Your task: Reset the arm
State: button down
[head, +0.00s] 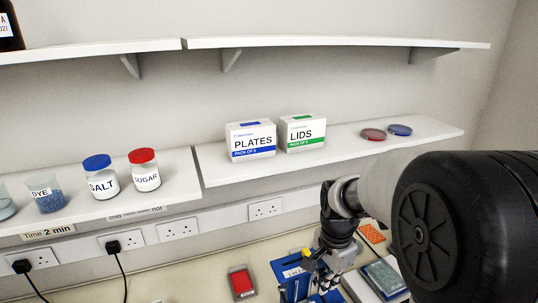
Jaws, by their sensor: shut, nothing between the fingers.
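My arm comes in from the right and covers much of the lower right of the head view. My gripper (322,275) is small and dark at the arm's end, pointing down over the bench. It is shut with nothing in it. It overlaps a blue rack (291,267) in the picture; I cannot tell whether they touch.
A lower shelf (346,147) holds a PLATES box (252,142), a LIDS box (303,133), red and blue discs, and SALT (100,178), SUGAR (145,170) and DYE (47,196) jars. On the bench (200,288) lies a red box (241,282). Plugged sockets line the wall.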

jog(key=s+a+f+n+t+b, duration=0.2)
jog(key=s+n+t+b, duration=0.2)
jog(key=s+n+b, duration=0.9)
jog(key=s, duration=0.8)
jog(key=shift+s, duration=0.35)
